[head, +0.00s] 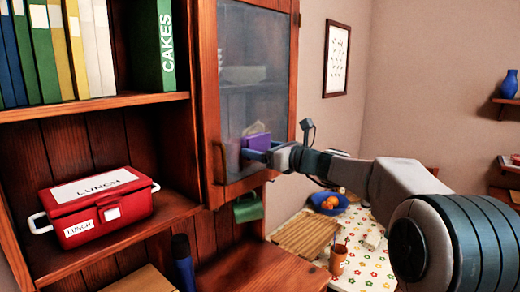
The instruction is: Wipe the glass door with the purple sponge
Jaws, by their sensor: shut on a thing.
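The glass door (235,92) is a wood-framed cabinet door with a cloudy glass pane, in the upper middle of the head view. The purple sponge (257,141) is at the lower right of the pane. My gripper (262,152) is shut on the sponge and holds it at the glass. I cannot tell for sure whether the sponge touches the pane. A paler patch shows on the glass just above the sponge. My gripper hides the lower part of the sponge and a bit of the door frame.
A red lunch box (98,207) stands on the shelf at left, below a row of books (60,50). A green mug (248,208) hangs under the cabinet. A table (352,270) at lower right holds a blue fruit bowl (330,204), a cutting board (306,234) and a brown cup (338,260).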

